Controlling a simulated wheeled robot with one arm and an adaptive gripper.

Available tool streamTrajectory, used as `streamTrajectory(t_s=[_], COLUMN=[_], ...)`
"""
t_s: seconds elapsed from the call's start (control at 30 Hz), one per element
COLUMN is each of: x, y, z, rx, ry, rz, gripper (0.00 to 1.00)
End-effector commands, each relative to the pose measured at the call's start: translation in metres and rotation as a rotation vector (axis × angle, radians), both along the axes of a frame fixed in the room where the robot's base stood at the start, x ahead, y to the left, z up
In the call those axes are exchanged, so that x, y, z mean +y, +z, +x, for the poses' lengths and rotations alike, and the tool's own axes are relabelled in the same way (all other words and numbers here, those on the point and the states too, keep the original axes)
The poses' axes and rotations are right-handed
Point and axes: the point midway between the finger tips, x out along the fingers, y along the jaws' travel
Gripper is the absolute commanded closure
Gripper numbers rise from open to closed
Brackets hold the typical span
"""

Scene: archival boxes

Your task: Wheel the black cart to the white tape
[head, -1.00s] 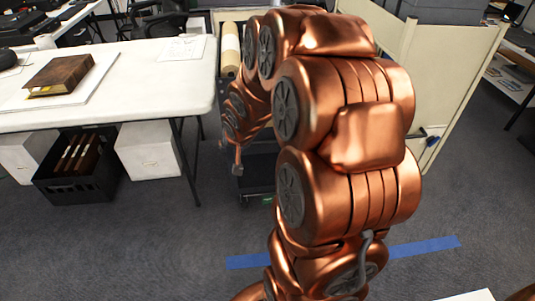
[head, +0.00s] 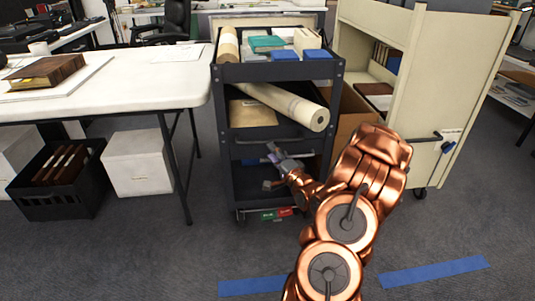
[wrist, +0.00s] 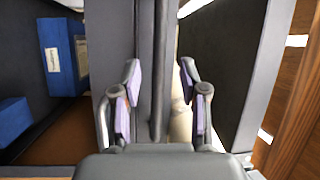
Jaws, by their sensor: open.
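The black cart (head: 226,150) stands upright behind my arm in the head view, loaded with rolls and boxes. My gripper (head: 270,168) is at its front, at lower shelf height, turned on its side. In the wrist view my gripper (wrist: 158,84) is open, with a dark grey upright-looking bar (wrist: 157,50) between and beyond its two fingers. I cannot tell whether the fingers touch it. No white tape shows; two strips of blue tape (head: 435,272) lie on the floor in front of the cart, with my arm across the gap.
A white table (head: 120,90) stands close on the cart's left, with a black crate (head: 60,200) and white boxes (head: 138,162) under it. A cream cabinet (head: 410,110) stands close on the right. The carpet in front is clear.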

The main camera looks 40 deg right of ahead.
Motion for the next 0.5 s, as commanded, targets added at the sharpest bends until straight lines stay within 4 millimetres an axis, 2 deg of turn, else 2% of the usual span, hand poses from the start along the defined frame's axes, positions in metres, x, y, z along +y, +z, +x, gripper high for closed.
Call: streamTrajectory(t_s=[0.03,0.23,0.5], x=[-0.005,-0.011,-0.015], y=[-0.009,-0.007,-0.003], z=[-0.006,-0.011,0.013], rx=[-0.032,-0.090,-0.092], ry=[-0.007,-0.013,-0.011], rz=[0.020,0.048,0.048], gripper=[0.57,0.57,0.57])
